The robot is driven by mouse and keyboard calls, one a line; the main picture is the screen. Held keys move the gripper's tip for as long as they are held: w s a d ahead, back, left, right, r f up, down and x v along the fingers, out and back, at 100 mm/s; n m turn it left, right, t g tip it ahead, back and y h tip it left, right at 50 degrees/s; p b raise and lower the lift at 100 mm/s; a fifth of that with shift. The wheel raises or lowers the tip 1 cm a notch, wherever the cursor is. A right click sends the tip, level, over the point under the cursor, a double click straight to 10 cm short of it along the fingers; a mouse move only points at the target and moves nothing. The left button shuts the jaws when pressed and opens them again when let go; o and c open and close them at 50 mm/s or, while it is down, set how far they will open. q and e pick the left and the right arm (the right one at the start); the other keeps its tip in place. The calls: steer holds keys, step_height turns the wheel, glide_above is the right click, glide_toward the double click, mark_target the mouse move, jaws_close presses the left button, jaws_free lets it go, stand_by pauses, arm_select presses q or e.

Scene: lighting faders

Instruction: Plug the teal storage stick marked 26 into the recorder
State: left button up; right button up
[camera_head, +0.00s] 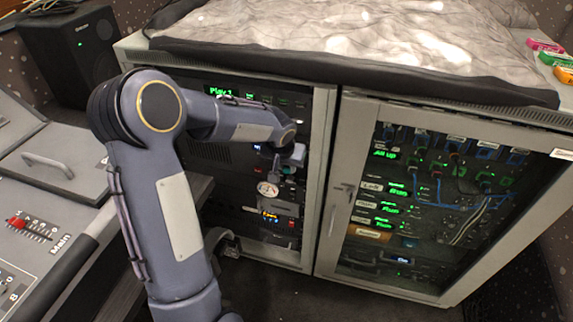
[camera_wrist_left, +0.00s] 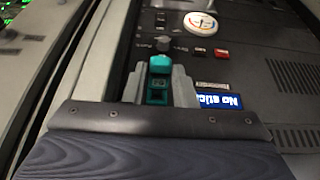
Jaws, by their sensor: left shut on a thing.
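My left gripper (camera_head: 289,163) is at the front of the left rack, seen from behind and small in the head view. In the left wrist view its pale fingers (camera_wrist_left: 158,85) are shut on the teal stick (camera_wrist_left: 158,64). A dark marked patch shows on the stick, but its number is too blurred to read. The stick is close to the dark recorder panel (camera_wrist_left: 240,52); whether its tip touches or enters a port is hidden. A blue display (camera_wrist_left: 219,102) beside it reads "No stic", cut off by the gripper. My right gripper is not in view.
A round gauge (camera_head: 267,189) and small buttons (camera_wrist_left: 198,51) are near the gripper. The glass-doored right rack (camera_head: 328,190) adjoins. Pink, green and orange labelled pieces (camera_head: 555,58) lie on top at right. A fader console (camera_head: 40,225) and a speaker (camera_head: 75,55) are at left.

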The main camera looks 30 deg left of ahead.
arm_select(q)
steer(key=shift+w+a, duration=0.2)
steer(key=shift+w, duration=0.75)
stand_by(1.7)
steer(key=shift+w+r, duration=0.15)
stand_by(0.5)
steer(key=o, duration=1.1)
